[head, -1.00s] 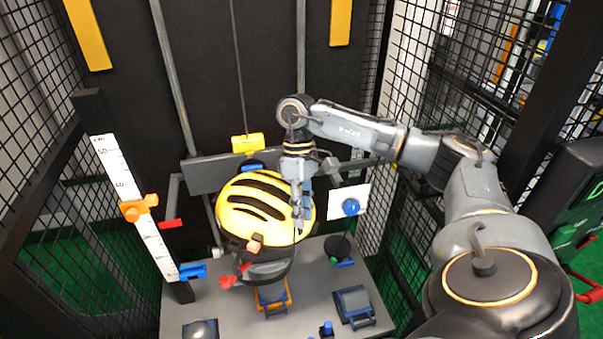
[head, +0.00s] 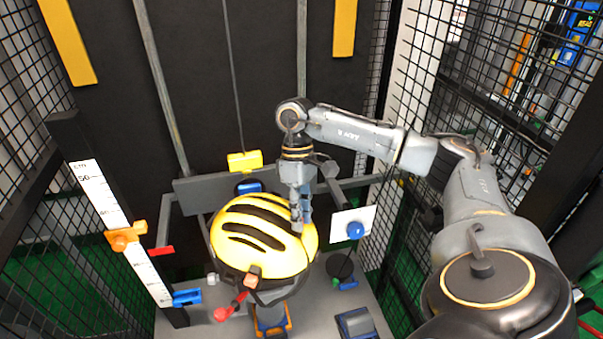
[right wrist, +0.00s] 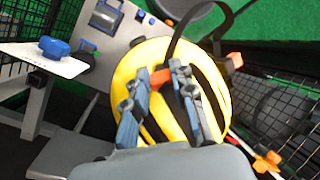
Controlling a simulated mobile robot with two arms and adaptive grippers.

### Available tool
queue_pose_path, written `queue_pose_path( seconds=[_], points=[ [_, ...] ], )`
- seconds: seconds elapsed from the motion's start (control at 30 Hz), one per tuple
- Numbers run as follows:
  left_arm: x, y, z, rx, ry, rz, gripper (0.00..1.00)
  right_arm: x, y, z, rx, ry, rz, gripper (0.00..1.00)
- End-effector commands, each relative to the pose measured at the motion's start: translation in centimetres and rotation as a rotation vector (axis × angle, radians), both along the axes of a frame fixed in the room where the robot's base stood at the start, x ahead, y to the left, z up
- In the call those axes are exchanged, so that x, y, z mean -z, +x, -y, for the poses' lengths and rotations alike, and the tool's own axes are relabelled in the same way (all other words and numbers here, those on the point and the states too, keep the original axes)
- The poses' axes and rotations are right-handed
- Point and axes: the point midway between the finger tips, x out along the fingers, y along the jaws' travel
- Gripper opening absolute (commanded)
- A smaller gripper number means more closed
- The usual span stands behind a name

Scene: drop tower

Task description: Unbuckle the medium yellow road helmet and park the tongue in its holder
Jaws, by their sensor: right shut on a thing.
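The yellow helmet (head: 262,215) with black vents sits on its stand in the drop tower, and it fills the middle of the right wrist view (right wrist: 140,62). My right gripper (head: 302,225) is at the helmet's right side in the head view. In the right wrist view its fingers (right wrist: 158,78) are closed around a small orange-red piece, seemingly the buckle tongue (right wrist: 160,77). A dark strap (right wrist: 180,30) runs up from near it. An orange clip (head: 251,280) is at the helmet's front lower edge. I cannot tell which part is the tongue's holder. My left gripper is out of view.
A scale post (head: 110,215) with an orange slider (head: 126,236) stands at left. A white plate with a blue knob (head: 355,230) is right of the helmet. A yellow block (head: 244,161) hangs behind it. Mesh walls (head: 60,250) enclose the tower.

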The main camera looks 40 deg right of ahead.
Motion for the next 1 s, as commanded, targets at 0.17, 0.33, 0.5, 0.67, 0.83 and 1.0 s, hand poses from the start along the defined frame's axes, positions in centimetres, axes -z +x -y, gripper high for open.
queue_pose_path(
  seconds=[0.17,0.33,0.5,0.67,0.83,1.0],
  points=[
    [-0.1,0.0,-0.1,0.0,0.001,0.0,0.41,0.6,-0.2,-0.1,0.0,-0.001,-0.002,0.0],
    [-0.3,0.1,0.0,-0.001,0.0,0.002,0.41,1.2,-0.5,-0.2,0.0,0.0,-0.003,0.0],
    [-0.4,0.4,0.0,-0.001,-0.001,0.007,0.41,1.8,-0.7,-0.3,0.0,-0.001,-0.004,0.0],
    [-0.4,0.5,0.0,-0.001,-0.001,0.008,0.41,2.2,-0.8,-0.4,-0.001,0.0,-0.006,0.0],
    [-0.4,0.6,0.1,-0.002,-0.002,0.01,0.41,2.3,-0.8,-0.4,-0.002,0.0,-0.007,0.0],
    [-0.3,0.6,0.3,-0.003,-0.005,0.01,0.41,2.3,-0.8,-0.4,-0.002,0.0,-0.007,0.0]
  ],
)
